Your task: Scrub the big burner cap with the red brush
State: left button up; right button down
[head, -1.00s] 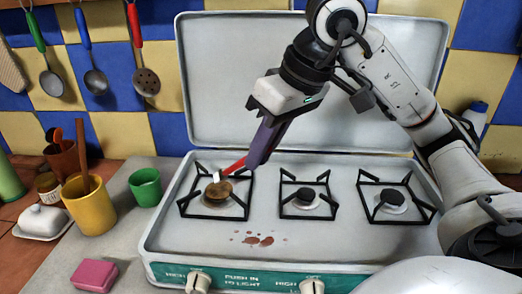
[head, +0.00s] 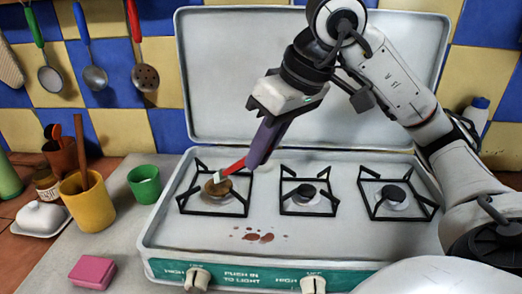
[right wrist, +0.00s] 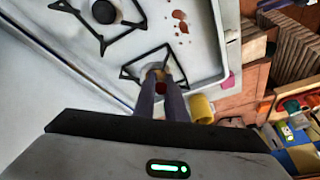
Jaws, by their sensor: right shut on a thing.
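The red brush (head: 235,166) is held tilted by my right gripper (head: 254,163), which is shut on its handle. The brush's pale head end points down and left, over the left burner. The big burner cap (head: 214,188), brownish, sits inside the left black grate. The brush head is at the cap's upper side and seems to touch it, but exact contact is too small to tell. In the right wrist view, the shut fingers (right wrist: 163,92) and a bit of red handle hide most of that burner. My left gripper is not in view.
Black grates stand around the left, middle (head: 307,196) and right (head: 394,195) burners. Reddish-brown stains (head: 257,237) mark the stove front. A green cup (head: 145,186), yellow pot (head: 88,205) and pink sponge (head: 92,272) stand left. The raised stove lid (head: 250,80) is behind.

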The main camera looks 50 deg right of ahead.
pick_arm(q)
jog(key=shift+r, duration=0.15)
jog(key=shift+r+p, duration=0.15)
jog(key=shift+p, duration=0.2)
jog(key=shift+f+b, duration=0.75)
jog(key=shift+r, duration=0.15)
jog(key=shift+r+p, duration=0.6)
jog(key=shift+p, duration=0.1)
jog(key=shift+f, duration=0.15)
